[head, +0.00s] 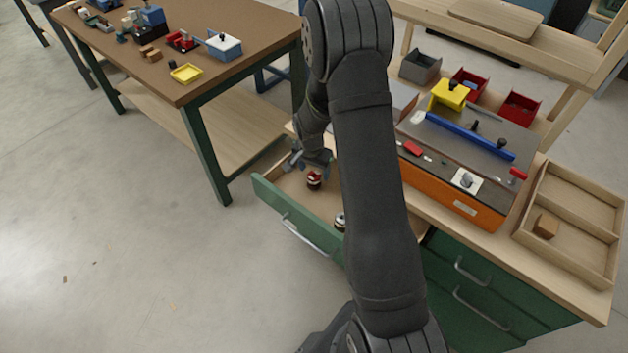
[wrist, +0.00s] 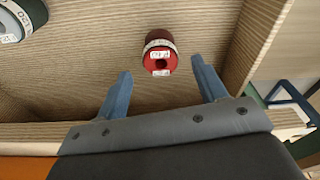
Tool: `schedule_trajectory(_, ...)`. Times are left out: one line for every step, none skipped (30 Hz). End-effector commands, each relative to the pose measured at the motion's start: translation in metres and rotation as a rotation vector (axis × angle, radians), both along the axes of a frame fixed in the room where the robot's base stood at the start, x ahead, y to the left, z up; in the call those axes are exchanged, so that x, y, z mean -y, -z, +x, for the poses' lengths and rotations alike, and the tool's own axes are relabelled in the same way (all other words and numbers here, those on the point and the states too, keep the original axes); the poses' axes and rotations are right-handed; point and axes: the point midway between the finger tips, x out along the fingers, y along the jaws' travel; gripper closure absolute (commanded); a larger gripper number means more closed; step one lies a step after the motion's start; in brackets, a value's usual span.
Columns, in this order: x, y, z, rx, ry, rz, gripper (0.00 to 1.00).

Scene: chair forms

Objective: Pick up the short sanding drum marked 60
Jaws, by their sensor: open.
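A short drum with a red end and a dark side (wrist: 161,60) stands in the open drawer, with a pale band and small white labels I cannot read surely. It also shows in the head view (head: 314,181). A second, grey-ended drum (wrist: 14,22) with a label band is cut off at the upper left of the wrist view; in the head view it is partly behind my arm (head: 340,221). My gripper (wrist: 163,80) is open and empty, its blue fingers on either side of the red drum's near end, apart from it. It also shows in the head view (head: 305,160).
The wooden drawer (head: 277,196) has low walls close around my gripper. The workbench holds an orange-fronted box (head: 450,197), red bins (head: 519,106) and a divided wooden tray (head: 570,205). A brown table (head: 200,40) stands at the left.

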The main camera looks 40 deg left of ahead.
Motion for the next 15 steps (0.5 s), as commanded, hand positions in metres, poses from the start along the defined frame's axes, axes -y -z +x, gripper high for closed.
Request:
schedule_trajectory(0.0, 0.003, 0.0, -0.001, 0.0, -0.001, 0.35)
schedule_trajectory(0.0, 0.004, 0.0, -0.001, 0.0, -0.001, 0.35)
schedule_trajectory(0.0, 0.006, 0.0, -0.001, 0.0, -0.001, 0.35)
schedule_trajectory(0.0, 0.008, 0.0, -0.001, 0.0, -0.001, 0.35)
schedule_trajectory(0.0, 0.01, 0.001, -0.002, 0.0, -0.002, 0.35)
schedule_trajectory(0.0, 0.015, 0.001, -0.002, 0.0, -0.002, 0.35)
schedule_trajectory(0.0, 0.019, 0.001, -0.002, 0.0, -0.002, 0.35)
schedule_trajectory(-0.001, 0.024, 0.001, -0.002, 0.001, -0.002, 0.35)
schedule_trajectory(-0.001, 0.029, 0.001, -0.002, 0.001, -0.002, 0.35)
schedule_trajectory(-0.001, 0.034, 0.002, -0.003, 0.001, -0.002, 0.35)
schedule_trajectory(-0.001, 0.038, 0.002, -0.002, 0.002, -0.002, 0.35)
schedule_trajectory(-0.002, 0.043, 0.003, -0.002, 0.002, -0.001, 0.35)
schedule_trajectory(-0.002, 0.046, 0.003, -0.002, 0.002, -0.001, 0.35)
schedule_trajectory(-0.002, 0.049, 0.003, -0.002, 0.002, -0.001, 0.35)
schedule_trajectory(-0.002, 0.052, 0.004, -0.002, 0.002, -0.001, 0.35)
